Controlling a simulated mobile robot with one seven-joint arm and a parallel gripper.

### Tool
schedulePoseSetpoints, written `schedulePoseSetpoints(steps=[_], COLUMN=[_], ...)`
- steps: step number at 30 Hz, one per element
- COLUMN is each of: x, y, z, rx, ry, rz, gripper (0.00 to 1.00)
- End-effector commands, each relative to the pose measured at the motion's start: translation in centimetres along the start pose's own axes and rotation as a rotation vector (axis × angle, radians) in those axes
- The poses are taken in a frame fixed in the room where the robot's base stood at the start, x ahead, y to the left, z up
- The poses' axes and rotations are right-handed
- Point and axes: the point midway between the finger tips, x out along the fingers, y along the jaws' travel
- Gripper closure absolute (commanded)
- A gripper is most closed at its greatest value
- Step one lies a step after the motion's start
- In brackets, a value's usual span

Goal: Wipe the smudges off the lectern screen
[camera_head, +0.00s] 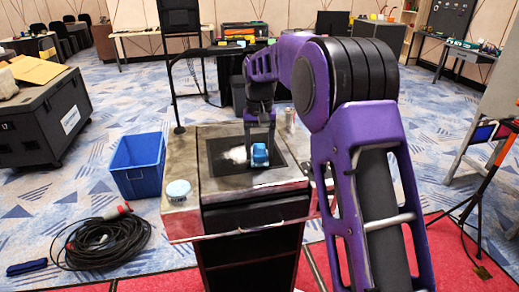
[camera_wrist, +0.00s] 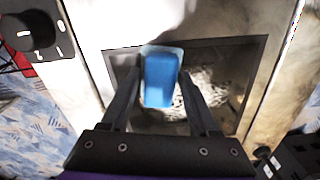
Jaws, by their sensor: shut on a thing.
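The lectern (camera_head: 185,215) stands in front of me with a dark screen (camera_head: 225,178) set into its sloped top. A whitish smudge (camera_head: 236,155) shows on the screen, left of my gripper. In the wrist view a pale, speckled smudge (camera_wrist: 206,88) lies beside and behind the blue block. My gripper (camera_head: 260,148) is shut on a blue block (camera_head: 260,155), likely a sponge or eraser, held over the screen. The block (camera_wrist: 160,80) sits between the fingers in the wrist view. I cannot tell whether it touches the screen.
A blue bin (camera_head: 137,165) and a coiled black cable (camera_head: 103,240) lie on the floor to the left. A tripod (camera_head: 490,185) stands at right.

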Motion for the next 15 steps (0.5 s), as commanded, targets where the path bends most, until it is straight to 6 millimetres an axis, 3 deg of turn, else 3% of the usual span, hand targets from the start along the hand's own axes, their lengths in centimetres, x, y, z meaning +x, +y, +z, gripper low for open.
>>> schedulePoseSetpoints(steps=[15], x=[0.79], y=[-0.02], z=[-0.12], rx=[0.000], ry=[0.000], rz=[0.000], gripper=[0.83])
